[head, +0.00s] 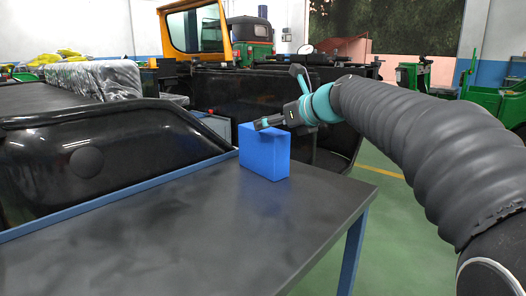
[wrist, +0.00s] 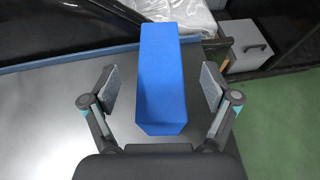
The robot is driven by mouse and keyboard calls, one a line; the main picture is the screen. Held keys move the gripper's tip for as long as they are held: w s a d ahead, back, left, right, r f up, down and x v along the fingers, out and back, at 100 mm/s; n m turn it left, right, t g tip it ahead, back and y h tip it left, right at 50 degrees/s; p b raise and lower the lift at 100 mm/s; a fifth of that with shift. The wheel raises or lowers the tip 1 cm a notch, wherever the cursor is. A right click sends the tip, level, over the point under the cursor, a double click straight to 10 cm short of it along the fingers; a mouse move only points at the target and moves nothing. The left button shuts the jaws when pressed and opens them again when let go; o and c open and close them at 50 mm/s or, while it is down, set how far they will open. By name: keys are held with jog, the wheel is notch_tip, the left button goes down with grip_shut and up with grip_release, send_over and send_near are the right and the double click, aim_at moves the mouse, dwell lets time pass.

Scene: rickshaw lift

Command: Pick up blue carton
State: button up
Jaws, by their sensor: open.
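The blue carton (head: 264,154) stands upright near the far right corner of the dark table (head: 180,225) in the head view. In the wrist view the blue carton (wrist: 162,80) lies between the two spread fingers, with a gap on each side. My gripper (head: 270,124) is open and empty, at the carton's upper part in the head view. The wrist view shows both finger pads of my gripper (wrist: 161,90) apart from the carton's sides. How deep the fingers reach beside the carton is hard to tell.
A black vehicle body (head: 90,160) stands along the table's back left edge, close behind the carton. A grey box (wrist: 248,45) sits beyond the table. The table's front part is clear. Green floor lies to the right.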

jog(key=x, duration=0.5)
jog(key=shift+s+d+f+b, duration=0.1)
jog(key=shift+f+b, duration=0.2)
jog(key=shift+f, duration=0.15)
grip_shut()
